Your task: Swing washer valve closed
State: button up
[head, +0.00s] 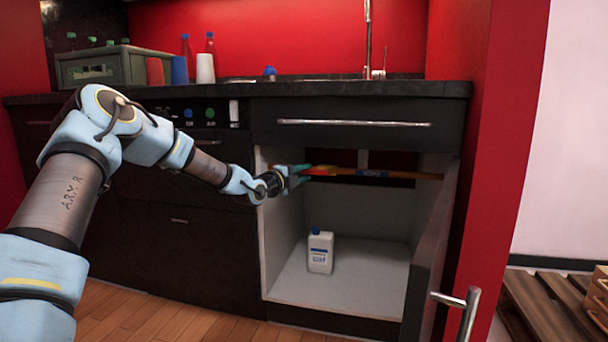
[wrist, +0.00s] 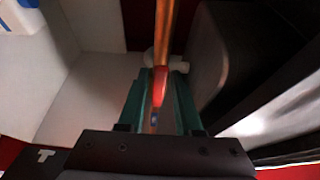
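A copper pipe (head: 400,175) runs across the upper part of the open sink cabinet, with a red part (head: 322,171) near its left end. I take this red part to be the washer valve's handle. My gripper (head: 303,174) reaches into the cabinet from the left, with its teal fingers at the red part. In the wrist view the fingers (wrist: 157,82) stand apart, one on each side of the red part (wrist: 159,86), with gaps visible beside it. The copper pipe (wrist: 165,32) runs away beyond it. The valve body is partly hidden and its exact angle is unclear.
The cabinet door (head: 432,250) stands open on the right. A white bottle (head: 320,252) stands on the cabinet floor below the pipe. A drawer front (head: 355,124) is just above the opening. The cabinet floor is otherwise clear.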

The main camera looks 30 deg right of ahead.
grip_shut()
dwell(1.0)
